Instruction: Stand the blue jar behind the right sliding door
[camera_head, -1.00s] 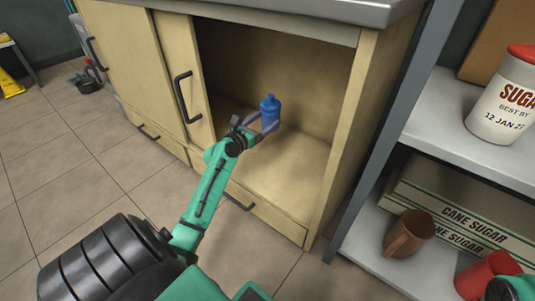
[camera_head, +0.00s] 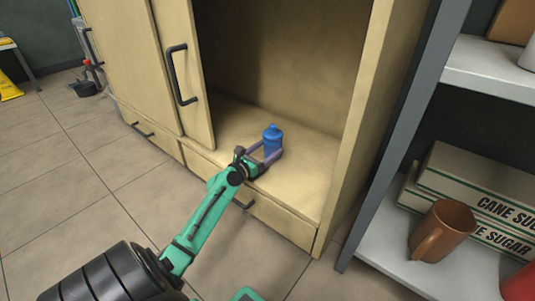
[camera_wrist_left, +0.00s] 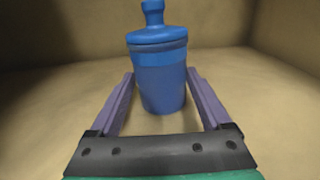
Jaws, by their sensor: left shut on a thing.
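The blue jar (camera_head: 272,137) is upright inside the open right part of the cabinet, low over its floor (camera_head: 300,185). I cannot tell whether its base touches the floor. My left gripper (camera_head: 268,153) is shut on the jar, with a purple finger on either side. The wrist view shows the jar (camera_wrist_left: 162,75) between both fingers, its knobbed lid at the top. The right sliding door (camera_head: 182,75), with a black handle, stands to the left, leaving the right opening uncovered. My right gripper is out of view.
The cabinet's right side wall (camera_head: 372,120) bounds the opening. The cabinet floor around the jar looks clear.

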